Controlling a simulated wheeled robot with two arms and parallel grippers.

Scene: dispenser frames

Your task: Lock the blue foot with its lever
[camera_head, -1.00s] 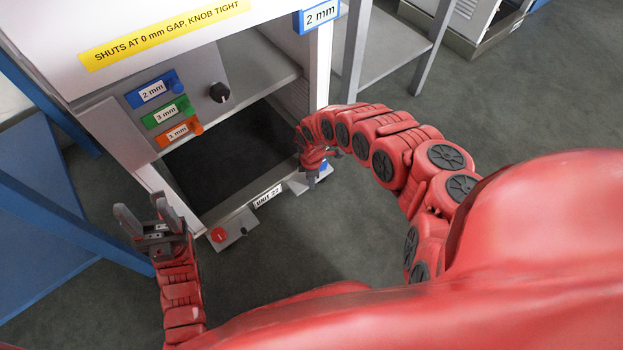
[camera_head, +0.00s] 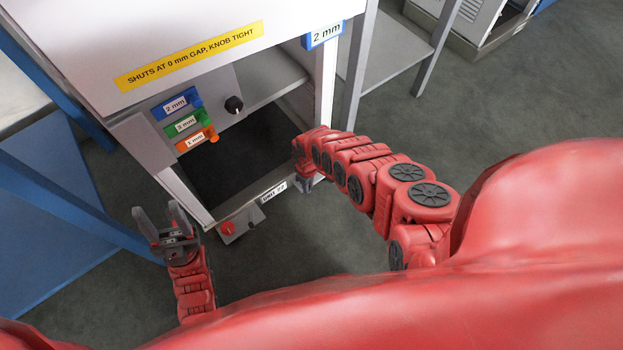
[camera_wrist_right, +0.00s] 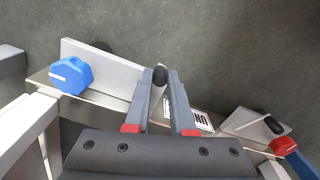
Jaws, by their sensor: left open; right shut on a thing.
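The blue foot's faceted blue knob (camera_wrist_right: 70,76) sits on a grey plate (camera_wrist_right: 115,72) at the left of the right wrist view. A black lever tip (camera_wrist_right: 160,76) shows at the ends of my right gripper's fingers (camera_wrist_right: 166,76), which are shut on it. In the head view my right gripper (camera_head: 304,185) is low at the cabinet's front right corner, and the arm hides the blue foot. My left gripper (camera_head: 157,218) is open and empty, left of the cabinet's front left corner.
The red foot (camera_head: 228,228) is at the cabinet's front left corner; its plate and dark lever (camera_wrist_right: 273,125) show in the right wrist view. A unit label (camera_head: 273,192) lies between the feet. A blue frame stands at left. The floor in front is clear.

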